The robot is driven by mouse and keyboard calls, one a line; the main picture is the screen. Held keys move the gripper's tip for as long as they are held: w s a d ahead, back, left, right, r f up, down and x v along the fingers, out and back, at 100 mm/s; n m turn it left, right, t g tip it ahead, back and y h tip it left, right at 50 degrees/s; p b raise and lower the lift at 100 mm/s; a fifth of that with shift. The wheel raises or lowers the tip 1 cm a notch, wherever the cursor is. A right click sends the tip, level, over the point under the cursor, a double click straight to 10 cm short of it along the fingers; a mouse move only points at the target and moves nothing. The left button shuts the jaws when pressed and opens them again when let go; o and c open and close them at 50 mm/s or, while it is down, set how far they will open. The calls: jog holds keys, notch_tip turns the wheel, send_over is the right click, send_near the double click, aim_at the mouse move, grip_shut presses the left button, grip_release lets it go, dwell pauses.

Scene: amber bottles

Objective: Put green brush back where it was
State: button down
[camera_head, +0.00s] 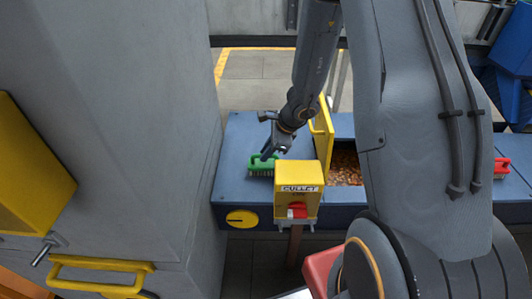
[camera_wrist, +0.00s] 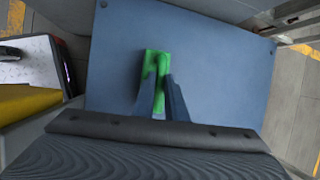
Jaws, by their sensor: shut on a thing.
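The green brush (camera_head: 261,163) is at the left part of the blue bench top (camera_head: 240,140), bristles down. My gripper (camera_head: 268,153) is shut on it from above. In the wrist view the green brush (camera_wrist: 150,66) shows between the fingers of my gripper (camera_wrist: 160,95), over a plain blue surface (camera_wrist: 220,60). I cannot tell whether the bristles touch the bench top.
A yellow box labelled CULLET (camera_head: 298,178) with a red knob stands just right of the brush. Behind it are a raised yellow flap (camera_head: 321,135) and an opening with amber pieces (camera_head: 345,166). A red brush (camera_head: 502,167) lies far right. A grey cabinet (camera_head: 150,110) borders the left.

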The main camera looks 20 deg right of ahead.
jog(key=shift+f, duration=0.2)
jog(key=c, duration=1.8)
grip_release()
jog(key=shift+r, duration=0.1)
jog(key=shift+r, duration=0.1)
jog(key=p+v, duration=0.3)
jog(key=v, duration=0.9)
jog(key=s+d+r+n+g+h, duration=0.1)
jog(key=s+r+n, duration=0.4)
jog(key=s+n, duration=0.4)
jog(key=s+r+n+g+h, duration=0.2)
jog(key=s+r+n, duration=0.4)
jog(key=s+n, duration=0.4)
jog(key=shift+s+d+h, duration=0.3)
jog(key=shift+s+d, duration=0.05)
jog(key=shift+s, duration=0.65)
jog(key=shift+r, duration=0.15)
